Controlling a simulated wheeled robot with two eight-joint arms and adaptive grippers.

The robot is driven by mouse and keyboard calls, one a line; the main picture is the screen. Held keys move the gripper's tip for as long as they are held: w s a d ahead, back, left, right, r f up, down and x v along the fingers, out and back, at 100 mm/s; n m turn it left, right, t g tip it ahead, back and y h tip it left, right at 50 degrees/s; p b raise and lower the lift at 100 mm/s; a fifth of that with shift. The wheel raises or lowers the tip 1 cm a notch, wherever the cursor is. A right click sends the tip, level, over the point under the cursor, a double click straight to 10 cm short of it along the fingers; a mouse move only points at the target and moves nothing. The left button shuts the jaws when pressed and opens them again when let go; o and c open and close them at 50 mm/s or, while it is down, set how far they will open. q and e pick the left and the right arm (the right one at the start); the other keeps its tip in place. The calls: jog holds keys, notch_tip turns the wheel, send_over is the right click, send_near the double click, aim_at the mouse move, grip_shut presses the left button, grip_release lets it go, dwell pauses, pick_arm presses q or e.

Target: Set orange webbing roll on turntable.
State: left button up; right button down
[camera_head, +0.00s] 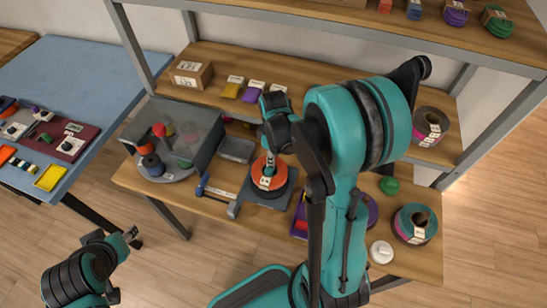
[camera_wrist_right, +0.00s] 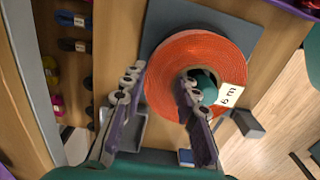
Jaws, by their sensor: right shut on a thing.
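The orange webbing roll (camera_head: 268,172), with a white label, is at the middle of the lower shelf, over a grey square plate (camera_head: 254,188). In the right wrist view the roll (camera_wrist_right: 205,47) fills the centre. My right gripper (camera_head: 268,152) is shut on its wall; in the wrist view (camera_wrist_right: 155,88) one finger is in the core hole and the other is outside the rim. I cannot tell whether the roll touches the plate. A round grey disc (camera_head: 172,178), apparently the turntable, carries several items at the left, partly behind a clear case. My left gripper (camera_head: 133,238) hangs low at the left; its opening is unclear.
A grey tray (camera_head: 236,150) and a blue-handled clamp (camera_head: 218,194) lie between disc and roll. A teal-and-purple roll (camera_head: 413,222) and a white knob (camera_head: 381,251) are at the right. Shelf posts and the upper shelf (camera_head: 400,30) bound the space. A blue table (camera_head: 75,85) stands left.

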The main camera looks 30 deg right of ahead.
jog(key=shift+f+b, duration=0.85)
jog(key=shift+f, duration=0.2)
dwell(0.4)
jog(key=c, duration=1.1)
grip_release()
jog(key=shift+c, duration=0.2)
jog(key=shift+o, duration=0.4)
jog(key=shift+d, duration=0.1)
jog(key=shift+c, duration=1.1)
